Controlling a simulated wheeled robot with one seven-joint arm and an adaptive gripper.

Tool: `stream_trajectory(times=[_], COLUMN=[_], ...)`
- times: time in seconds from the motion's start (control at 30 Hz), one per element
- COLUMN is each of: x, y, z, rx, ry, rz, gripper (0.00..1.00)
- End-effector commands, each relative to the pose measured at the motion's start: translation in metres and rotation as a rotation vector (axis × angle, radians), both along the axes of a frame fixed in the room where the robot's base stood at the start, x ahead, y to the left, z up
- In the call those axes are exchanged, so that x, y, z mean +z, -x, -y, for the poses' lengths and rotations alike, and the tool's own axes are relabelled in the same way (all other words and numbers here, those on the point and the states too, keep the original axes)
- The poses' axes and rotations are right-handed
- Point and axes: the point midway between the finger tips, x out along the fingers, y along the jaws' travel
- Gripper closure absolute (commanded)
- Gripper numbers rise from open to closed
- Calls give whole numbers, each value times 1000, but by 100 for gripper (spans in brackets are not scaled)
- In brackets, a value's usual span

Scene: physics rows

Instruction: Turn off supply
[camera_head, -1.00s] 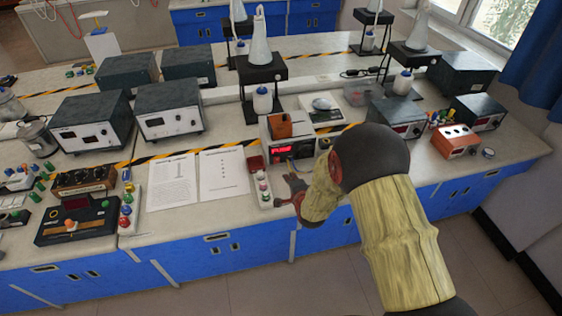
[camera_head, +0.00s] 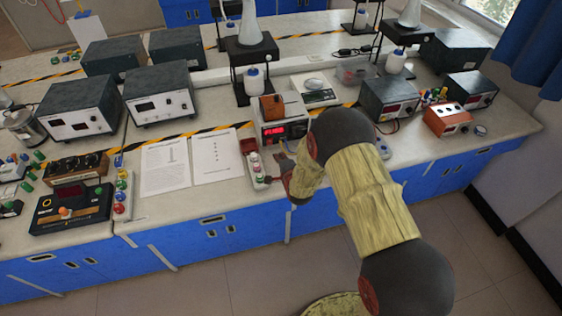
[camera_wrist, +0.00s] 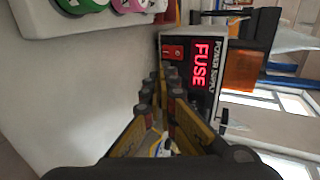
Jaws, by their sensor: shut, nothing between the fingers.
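The power supply (camera_head: 270,142) stands on the near bench with an orange-brown box on top. Its red display (camera_head: 272,132) is lit. In the wrist view the power supply (camera_wrist: 222,68) appears turned sideways, its display (camera_wrist: 201,64) reads FUSE, and a red rocker switch (camera_wrist: 172,52) sits beside the display. My gripper (camera_head: 283,158) is in front of the supply's lower front, partly hidden by my arm. In the wrist view my gripper (camera_wrist: 162,77) is shut and empty, with its fingertips just short of the panel near the switch. I cannot tell whether they touch it.
The orange-brown box (camera_head: 272,107) sits on the supply. Printed sheets (camera_head: 217,157) lie to the left. Other instruments (camera_head: 390,97) stand to the right. The bench's front edge runs below my arm.

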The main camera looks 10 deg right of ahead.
Motion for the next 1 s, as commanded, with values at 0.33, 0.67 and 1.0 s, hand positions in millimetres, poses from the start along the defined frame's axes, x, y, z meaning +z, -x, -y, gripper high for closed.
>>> stream_trajectory(times=[0.33, 0.67, 1.0], x=[-18, -15, -14], y=[-60, -82, -82], z=[-5, -6, -6], rx=[0, 0, 0], ry=[0, 0, 0], rz=[2, 0, 1], gripper=[100, 100, 100])
